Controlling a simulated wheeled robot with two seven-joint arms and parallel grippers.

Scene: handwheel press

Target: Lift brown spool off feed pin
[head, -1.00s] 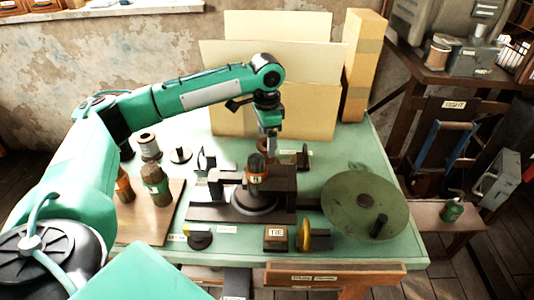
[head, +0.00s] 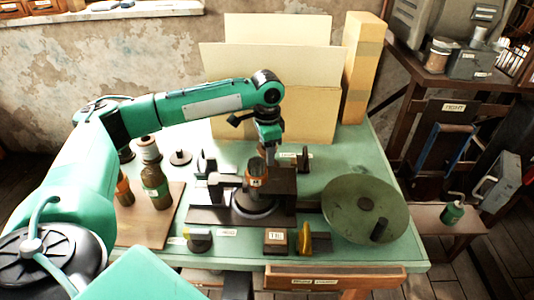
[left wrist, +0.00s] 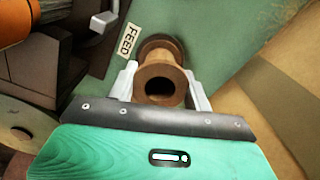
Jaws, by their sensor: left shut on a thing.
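The brown spool (left wrist: 162,82) shows in the left wrist view, with its open bore facing the camera. My left gripper (left wrist: 160,90) is shut on it, one pale finger on each side. A darker round brown part shows behind the spool, beside the FEED label (left wrist: 127,40); I cannot tell whether the spool touches it. In the head view my left gripper (head: 269,147) points down behind the press (head: 283,182), and the spool is mostly hidden there. The feed pin is not visible. My right gripper is not in view.
A large green handwheel (head: 350,205) lies at the right of the table. Bottles (head: 155,185) stand on a brown board (head: 150,230) at the left. Tall cardboard sheets (head: 310,105) stand behind the gripper. An orange part (left wrist: 15,20) is close by in the wrist view.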

